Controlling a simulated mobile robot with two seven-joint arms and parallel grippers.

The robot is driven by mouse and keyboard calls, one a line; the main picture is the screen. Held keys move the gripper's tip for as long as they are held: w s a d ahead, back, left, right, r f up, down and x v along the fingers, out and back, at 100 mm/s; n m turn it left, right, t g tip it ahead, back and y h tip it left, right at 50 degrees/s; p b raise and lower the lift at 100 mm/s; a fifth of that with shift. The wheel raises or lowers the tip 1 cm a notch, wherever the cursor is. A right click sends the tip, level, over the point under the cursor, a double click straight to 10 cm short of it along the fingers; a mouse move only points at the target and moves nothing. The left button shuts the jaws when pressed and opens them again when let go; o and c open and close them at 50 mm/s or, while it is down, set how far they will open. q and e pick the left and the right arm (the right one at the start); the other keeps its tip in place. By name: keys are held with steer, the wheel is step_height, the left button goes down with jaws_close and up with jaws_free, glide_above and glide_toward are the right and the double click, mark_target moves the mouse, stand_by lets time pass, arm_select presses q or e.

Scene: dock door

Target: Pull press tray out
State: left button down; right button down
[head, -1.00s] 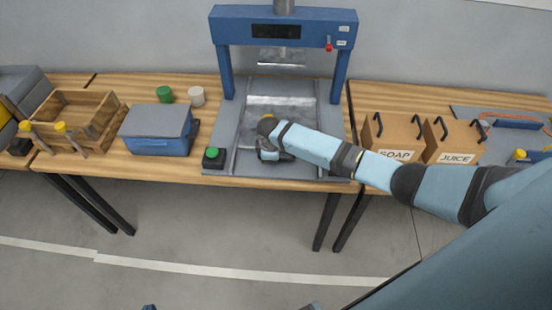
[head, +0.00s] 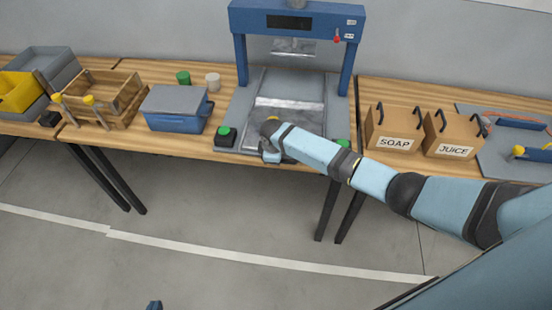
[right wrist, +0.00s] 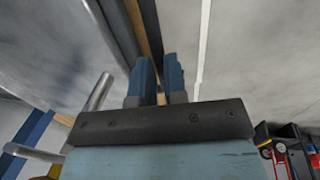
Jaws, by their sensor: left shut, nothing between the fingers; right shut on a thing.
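The blue press (head: 297,22) stands at the back of the table. Its silver press tray (head: 300,112) lies flat between the side rails, in front of the uprights, with grey base bare behind it. My right gripper (head: 270,156) is at the tray's front edge, mostly hidden by its own wrist. In the right wrist view its two blue fingers (right wrist: 159,72) are close together, shut on the tray's front handle; the held part itself is hard to make out. Only the blue tip of my left gripper (head: 154,305) shows at the bottom edge, shut and empty, far from the table.
Black boxes with green buttons flank the press front, one at left (head: 225,136). A blue lidded box (head: 175,108), a wooden crate (head: 102,98) and two small cylinders stand left. SOAP (head: 393,130) and JUICE (head: 452,135) boxes stand right. The floor in front is clear.

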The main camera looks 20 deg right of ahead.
steer(key=c, duration=1.2)
jaws_free()
steer(key=shift+o, duration=0.2)
step_height(320, 180, up, 14)
steer(key=s+a, duration=0.1)
steer(key=s, duration=0.1)
steer(key=shift+a+f, duration=0.15)
steer(key=shift+s+f, duration=0.1)
